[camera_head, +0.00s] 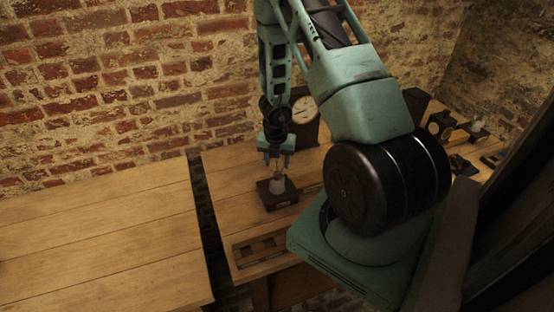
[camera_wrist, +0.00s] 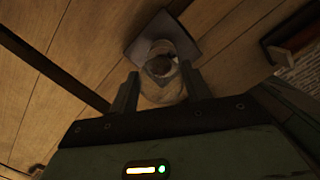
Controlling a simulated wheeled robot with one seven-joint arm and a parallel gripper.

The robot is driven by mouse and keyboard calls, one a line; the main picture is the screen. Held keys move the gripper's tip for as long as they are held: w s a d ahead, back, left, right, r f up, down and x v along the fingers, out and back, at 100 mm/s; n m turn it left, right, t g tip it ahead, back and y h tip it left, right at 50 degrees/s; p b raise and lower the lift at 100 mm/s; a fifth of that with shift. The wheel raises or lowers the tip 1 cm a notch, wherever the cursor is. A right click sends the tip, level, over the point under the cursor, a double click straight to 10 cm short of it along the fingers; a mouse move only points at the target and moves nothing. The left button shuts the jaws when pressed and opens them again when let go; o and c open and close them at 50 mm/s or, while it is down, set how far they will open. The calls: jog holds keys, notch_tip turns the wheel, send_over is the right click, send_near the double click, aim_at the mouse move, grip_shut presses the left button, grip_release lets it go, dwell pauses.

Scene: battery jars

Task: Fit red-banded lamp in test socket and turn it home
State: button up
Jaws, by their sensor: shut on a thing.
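My gripper (camera_head: 278,160) points down over the test socket, its fingers closed around a pale, glassy lamp. In the wrist view my gripper (camera_wrist: 160,88) has one finger on each side of the lamp (camera_wrist: 163,92). I cannot make out a red band on it. The test socket has a dark square base (camera_head: 283,202) on the bench with a pale round cup on top. In the wrist view its base (camera_wrist: 143,44) lies just beyond the fingertips, and the lamp lines up with the cup. I cannot tell whether the lamp's end is inside the cup.
A round-dialled instrument (camera_head: 305,110) stands behind my gripper. A shallow wooden tray (camera_head: 240,252) lies at the bench's front. Several small dark items, including a round-faced one (camera_head: 440,126), stand at the right. A dark gap (camera_head: 207,225) separates the bench from the bare left table (camera_head: 100,240).

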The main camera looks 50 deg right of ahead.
jog(key=o, duration=1.2)
jog(key=shift+c, duration=0.2)
notch_tip(320, 180, up, 17)
jog(key=s+a+p, duration=0.1)
jog(key=a+p, duration=0.1)
jog(key=p, duration=1)
jog(key=shift+r, duration=0.1)
